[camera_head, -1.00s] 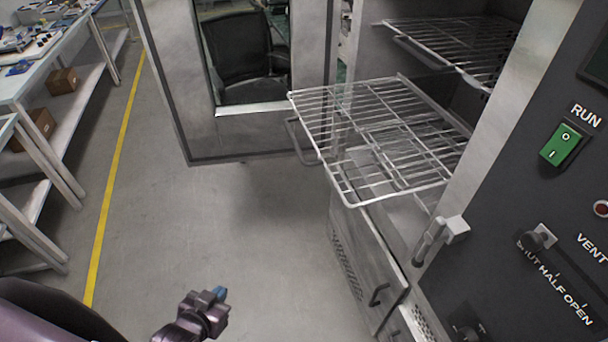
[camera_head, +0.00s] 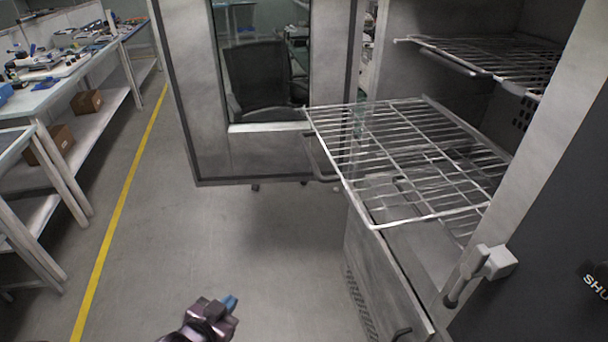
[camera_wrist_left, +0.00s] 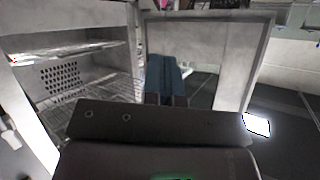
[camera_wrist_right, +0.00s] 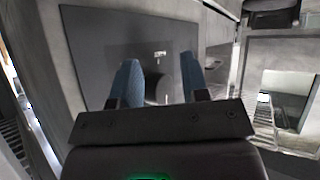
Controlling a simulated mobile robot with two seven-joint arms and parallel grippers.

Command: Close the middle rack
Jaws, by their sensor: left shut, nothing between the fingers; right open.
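The middle rack (camera_head: 405,160) is a wire shelf pulled far out of the open oven cabinet. Its front edge hangs over the floor. An upper rack (camera_head: 490,58) sits above it, further inside the chamber. My left gripper (camera_head: 230,302) is at the bottom of the head view, low and apart from the rack, shut and empty. In the left wrist view its blue fingers (camera_wrist_left: 164,74) are together, with the racks to the left.
The open cabinet door (camera_head: 255,160) stands behind and left of the rack. A latch (camera_head: 482,270) sticks out from the cabinet's front frame. A workbench (camera_head: 60,90) is at the far left. The floor (camera_head: 220,235) between is clear.

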